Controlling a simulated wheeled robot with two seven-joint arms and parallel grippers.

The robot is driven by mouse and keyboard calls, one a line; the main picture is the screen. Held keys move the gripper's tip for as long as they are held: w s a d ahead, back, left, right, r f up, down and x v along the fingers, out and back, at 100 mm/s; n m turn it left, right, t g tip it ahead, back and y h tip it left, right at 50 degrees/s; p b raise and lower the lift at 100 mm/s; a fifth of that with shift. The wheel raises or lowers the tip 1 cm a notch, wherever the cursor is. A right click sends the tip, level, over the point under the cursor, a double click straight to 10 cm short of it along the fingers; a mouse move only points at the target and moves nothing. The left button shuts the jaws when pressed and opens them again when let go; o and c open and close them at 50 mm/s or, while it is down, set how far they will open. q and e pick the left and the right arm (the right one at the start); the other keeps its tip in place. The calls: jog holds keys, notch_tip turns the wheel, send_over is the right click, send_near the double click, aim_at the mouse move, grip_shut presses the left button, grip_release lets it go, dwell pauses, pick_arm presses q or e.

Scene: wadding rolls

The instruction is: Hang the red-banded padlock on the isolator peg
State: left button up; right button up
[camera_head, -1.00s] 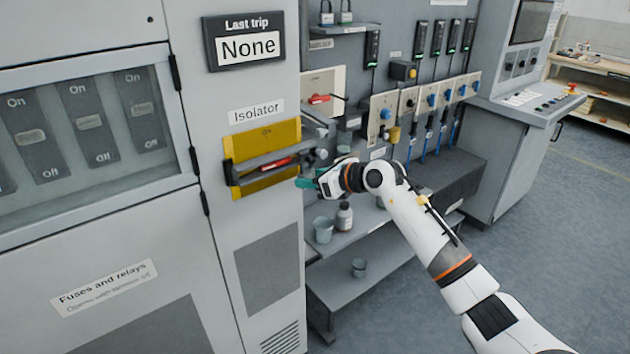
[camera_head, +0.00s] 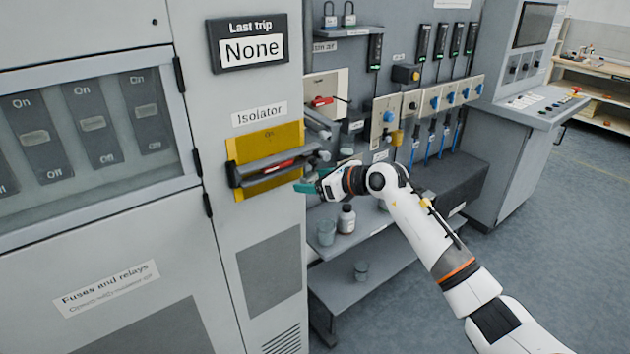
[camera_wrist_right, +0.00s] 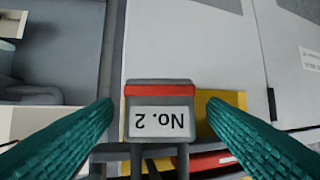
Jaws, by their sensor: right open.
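The red-banded padlock (camera_wrist_right: 160,112), a grey block labelled "No. 2", shows upside down in the right wrist view. Its shackle legs run to the bottom edge, where the picture cuts them off. My right gripper (camera_head: 306,188) is open, its green fingers either side of the padlock with gaps. It sits just right of the isolator's lower edge in the head view. The isolator has a yellow plate (camera_head: 285,138) and a grey handle with a red stripe. I cannot make out the peg, or whether the shackle is around it. My left gripper is out of view.
Two padlocks (camera_head: 339,18) stand on a small shelf (camera_head: 346,31) above. Right of the cabinet, a wall panel carries several blue knobs (camera_head: 434,103). A bottle (camera_head: 346,219) and cups (camera_head: 326,233) stand on a lower shelf below my right arm. Floor is clear at right.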

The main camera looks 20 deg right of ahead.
jog(key=b+v, duration=0.2)
jog(key=v, duration=0.9)
notch_tip(320, 180, down, 25)
jog(key=m+t+y, duration=0.1)
jog(key=m+t, duration=0.2)
jog(key=m, duration=1.3)
jog(key=s+d+f+m+g+h, duration=0.1)
jog(key=s+f+m+h, duration=0.1)
jog(key=s+f+m, duration=0.35)
jog(key=s+d+f+m+h, duration=0.1)
jog(key=s+f+m+h, duration=0.15)
jog(key=f, duration=0.65)
jog(key=s+d+f+m+g+h, duration=0.1)
jog(key=s+f+m, duration=0.25)
jog(key=f, duration=0.45)
jog(key=s+f+m+g+h, duration=0.3)
jog(key=s+f+m+g, duration=0.35)
jog(key=s+f, duration=1.05)
jog(key=s+a+f+m+g, duration=0.1)
jog(key=s+f+m, duration=0.1)
jog(key=s, duration=0.6)
jog(key=s+a+f+m+g, duration=0.2)
jog(key=s, duration=0.7)
jog(key=s+a+f+m+g, duration=0.1)
jog(key=s+a+f+m, duration=0.1)
jog(key=s, duration=0.7)
jog(key=shift+f+m+g, duration=0.3)
jog(key=shift+f+g, duration=0.05)
jog(key=shift+f, duration=0.1)
